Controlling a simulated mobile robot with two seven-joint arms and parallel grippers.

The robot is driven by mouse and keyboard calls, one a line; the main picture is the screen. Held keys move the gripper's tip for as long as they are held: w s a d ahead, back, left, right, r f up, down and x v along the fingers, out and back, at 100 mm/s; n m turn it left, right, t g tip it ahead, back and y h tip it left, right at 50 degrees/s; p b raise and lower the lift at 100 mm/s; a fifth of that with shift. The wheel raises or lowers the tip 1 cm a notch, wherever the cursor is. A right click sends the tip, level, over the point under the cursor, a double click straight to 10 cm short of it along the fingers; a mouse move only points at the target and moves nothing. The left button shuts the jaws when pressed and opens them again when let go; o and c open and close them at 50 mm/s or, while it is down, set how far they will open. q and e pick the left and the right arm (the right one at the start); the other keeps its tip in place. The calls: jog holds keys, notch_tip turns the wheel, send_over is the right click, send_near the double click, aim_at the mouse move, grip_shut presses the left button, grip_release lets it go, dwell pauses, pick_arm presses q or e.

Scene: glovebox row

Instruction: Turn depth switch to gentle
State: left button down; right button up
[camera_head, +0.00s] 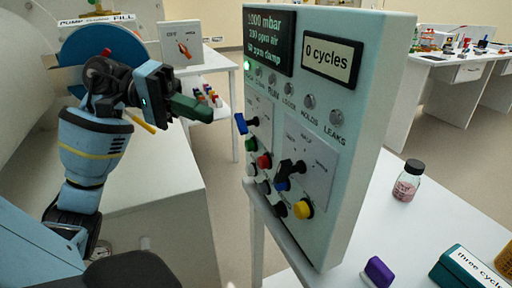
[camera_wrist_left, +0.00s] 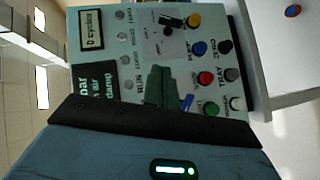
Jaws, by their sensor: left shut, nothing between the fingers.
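The pale green control panel (camera_head: 352,110) stands at the centre of the head view and shows sideways in the wrist view (camera_wrist_left: 85,65). It bears two rotary switches: one with a blue handle (camera_head: 241,123) at left, one with a black handle (camera_head: 291,167) at right. Their plate labels are too small to read, so I cannot tell which is the depth switch. My left gripper (camera_head: 205,110), with green fingers, is shut and empty, left of the blue handle and apart from it. In the wrist view its fingers (camera_wrist_left: 157,84) partly cover the blue handle (camera_wrist_left: 187,103). My right gripper is not in view.
Several coloured buttons, including red (camera_head: 264,161) and yellow (camera_head: 303,209), sit close below the switches. A display reading "0 cycles" (camera_head: 331,59) is at the top. A jar (camera_head: 408,181), a purple block (camera_head: 378,271) and a green box (camera_head: 462,270) stand on the table at right.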

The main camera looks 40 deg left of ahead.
pick_arm(q)
jog(key=p, duration=0.3)
send_near(283, 172)
jog(key=w+d, duration=0.1)
jog(key=w, duration=0.4)
jog(key=shift+s+d+f+p, duration=0.1)
jog(key=shift+s+d+p, duration=0.05)
jog(key=shift+d, duration=0.5)
jog(key=shift+s+d+f+p, duration=0.1)
jog(key=shift+s+d+p, duration=0.1)
jog(key=shift+d, duration=0.4)
jog(key=shift+s+d+f+p, duration=0.1)
jog(key=shift+s+d+p, duration=0.05)
jog(key=shift+d, duration=0.5)
jog(key=shift+w, duration=0.1)
